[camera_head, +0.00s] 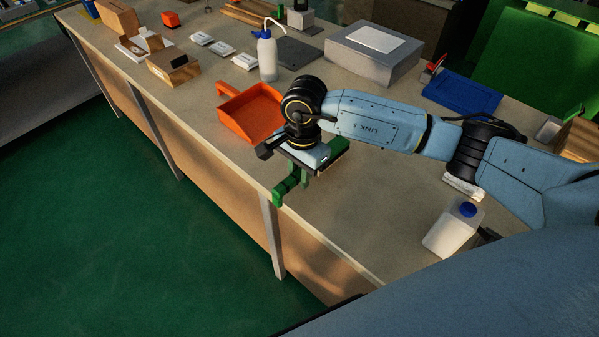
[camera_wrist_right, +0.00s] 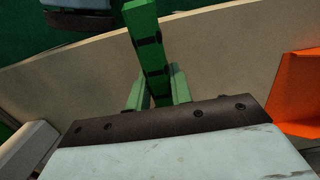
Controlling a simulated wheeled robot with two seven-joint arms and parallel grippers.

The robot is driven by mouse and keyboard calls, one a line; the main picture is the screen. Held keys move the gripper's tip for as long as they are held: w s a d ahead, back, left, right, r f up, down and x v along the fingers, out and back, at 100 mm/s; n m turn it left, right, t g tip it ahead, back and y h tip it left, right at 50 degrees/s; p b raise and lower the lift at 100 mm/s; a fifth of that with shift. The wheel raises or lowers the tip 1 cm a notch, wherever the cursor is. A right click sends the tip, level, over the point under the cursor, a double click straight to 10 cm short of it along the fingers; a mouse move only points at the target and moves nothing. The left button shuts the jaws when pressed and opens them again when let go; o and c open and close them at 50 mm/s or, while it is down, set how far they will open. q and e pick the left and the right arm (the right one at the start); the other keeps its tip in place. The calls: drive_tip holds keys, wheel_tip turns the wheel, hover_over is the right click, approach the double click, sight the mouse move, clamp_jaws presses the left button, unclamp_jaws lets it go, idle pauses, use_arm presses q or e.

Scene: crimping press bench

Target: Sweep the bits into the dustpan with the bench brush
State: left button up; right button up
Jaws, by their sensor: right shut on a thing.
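My right gripper (camera_head: 302,172) is low over the front edge of the bench, shut on the green bench brush (camera_head: 338,147). In the right wrist view, the gripper (camera_wrist_right: 157,92) is around the green brush handle (camera_wrist_right: 148,45), which juts out past the fingers. Much of the brush is hidden under the wrist. The orange dustpan (camera_head: 251,112) lies on the bench just left of and behind the right gripper. Its orange side also shows at the right of the right wrist view (camera_wrist_right: 298,92). I cannot make out any bits. My left gripper is not in view.
A white wash bottle (camera_head: 267,58) stands behind the dustpan. A grey box (camera_head: 372,54) and a blue tray (camera_head: 461,93) are farther back. A white jug with a blue cap (camera_head: 452,231) stands near the front right. The bench between gripper and jug looks clear.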

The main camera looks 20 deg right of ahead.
drive_tip(key=shift+w, duration=0.1)
drive_tip(key=shift+w+a+b, duration=0.25)
drive_tip(key=shift+w+b, duration=0.25)
drive_tip(key=shift+w, duration=0.1)
drive_tip(key=shift+w+a+b, duration=0.3)
drive_tip(key=shift+w+b, duration=0.15)
drive_tip(key=shift+w, duration=0.2)
drive_tip(key=shift+w+a+b, duration=0.25)
drive_tip(key=shift+w+b, duration=0.25)
drive_tip(key=shift+w, duration=0.1)
drive_tip(key=w+b, duration=0.1)
drive_tip(key=w+a+b, duration=0.1)
drive_tip(key=w, duration=0.1)
drive_tip(key=shift+a+f+b, duration=0.1)
drive_tip(key=shift+b, duration=0.25)
drive_tip(key=shift+w+a+b, duration=0.2)
drive_tip(key=shift+w+b, duration=0.1)
